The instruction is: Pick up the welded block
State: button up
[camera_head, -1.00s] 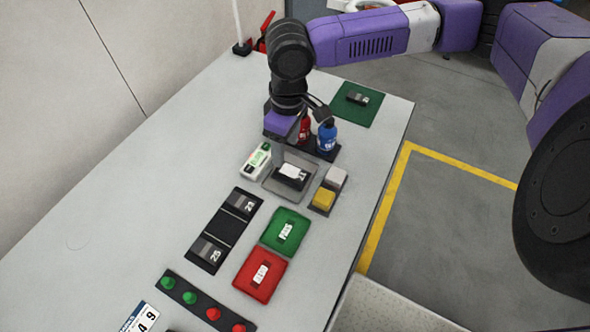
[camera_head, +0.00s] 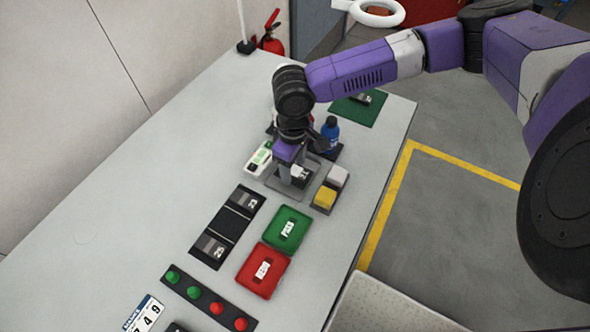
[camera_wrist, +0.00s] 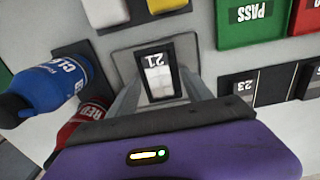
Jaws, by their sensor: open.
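The block marked 21 (camera_wrist: 158,72), dark with a pale patch, lies on a grey square plate (camera_wrist: 122,62) in the wrist view. In the head view the block (camera_head: 301,174) is partly covered by my gripper (camera_head: 292,178). My gripper is open, and in the wrist view its fingers (camera_wrist: 160,90) stand on either side of the block. I cannot tell whether either finger touches it. Blocks marked 23 (camera_head: 247,200) and 25 (camera_head: 212,247) sit in a black rack, and another dark block (camera_head: 362,98) lies on a green mat at the back.
A blue bottle (camera_head: 330,133) and a red bottle (camera_wrist: 88,117) stand close behind the plate. Yellow (camera_head: 324,197) and grey blocks are to its right, a white-green device (camera_head: 259,158) to its left. Green PASS (camera_head: 286,231) and red (camera_head: 263,270) trays lie in front.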

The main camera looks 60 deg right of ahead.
jog(key=shift+c, duration=0.2)
grip_shut()
jog(key=shift+r, duration=0.2)
